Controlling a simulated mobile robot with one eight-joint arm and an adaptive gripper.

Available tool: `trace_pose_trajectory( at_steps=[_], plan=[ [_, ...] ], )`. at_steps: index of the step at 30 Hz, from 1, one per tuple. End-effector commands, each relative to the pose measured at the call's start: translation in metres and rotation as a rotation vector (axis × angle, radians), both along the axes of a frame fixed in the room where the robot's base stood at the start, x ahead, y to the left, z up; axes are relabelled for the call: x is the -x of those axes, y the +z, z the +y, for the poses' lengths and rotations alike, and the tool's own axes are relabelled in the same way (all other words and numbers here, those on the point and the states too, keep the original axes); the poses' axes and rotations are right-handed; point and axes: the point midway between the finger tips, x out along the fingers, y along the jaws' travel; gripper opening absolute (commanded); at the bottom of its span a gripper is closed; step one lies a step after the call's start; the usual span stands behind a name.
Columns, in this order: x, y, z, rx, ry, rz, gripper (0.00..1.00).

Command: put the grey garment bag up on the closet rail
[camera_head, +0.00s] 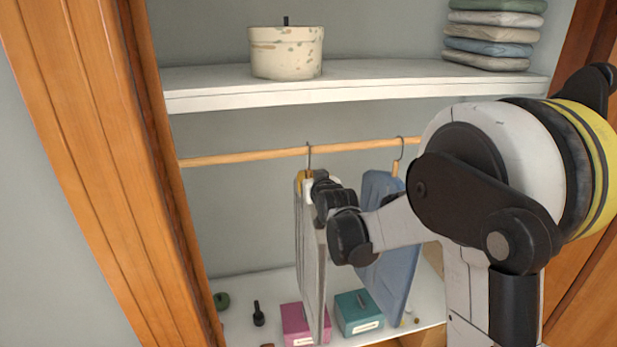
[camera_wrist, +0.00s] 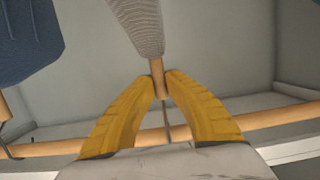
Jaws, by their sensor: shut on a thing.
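The grey garment bag (camera_head: 312,265) hangs upright below the closet rail (camera_head: 240,155), seen nearly edge-on in the head view. My gripper (camera_head: 303,178) is at its top, partly hidden by my wrist. In the wrist view my gripper's yellow fingers (camera_wrist: 160,80) are shut on the wooden neck of the bag's hanger. The bag's grey cloth (camera_wrist: 135,22) shows beyond them. The thin metal hook (camera_head: 308,155) reaches the rail's height and overlaps it in the head view. I cannot tell whether the rail bears its weight.
A blue garment bag (camera_head: 382,235) hangs on the rail to the right, partly behind my arm. A white shelf (camera_head: 390,83) with a round box (camera_head: 286,52) and folded cloths (camera_head: 490,38) lies above. Pink (camera_head: 297,325) and teal (camera_head: 357,312) boxes stand on the closet floor. Rail is free on the left.

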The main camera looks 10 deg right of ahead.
Motion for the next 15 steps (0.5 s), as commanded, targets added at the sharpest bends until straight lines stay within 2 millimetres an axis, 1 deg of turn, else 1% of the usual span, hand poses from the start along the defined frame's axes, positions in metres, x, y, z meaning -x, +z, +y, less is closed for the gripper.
trace_pose_trajectory(
  at_steps=[5, 6, 7, 8, 15],
  plan=[
    [0.0, 0.0008, 0.0, 0.0, 0.0, -0.001, 0.0],
    [0.0, 0.0008, 0.0, 0.0, 0.0, -0.001, 0.2],
    [0.0, 0.0008, 0.0, 0.0, 0.0, -0.001, 0.29],
    [0.0, 0.0008, 0.0, 0.0, 0.0, -0.001, 0.35],
    [0.0, -0.0002, 0.0, 0.0, 0.0, 0.001, 0.35]
  ],
)
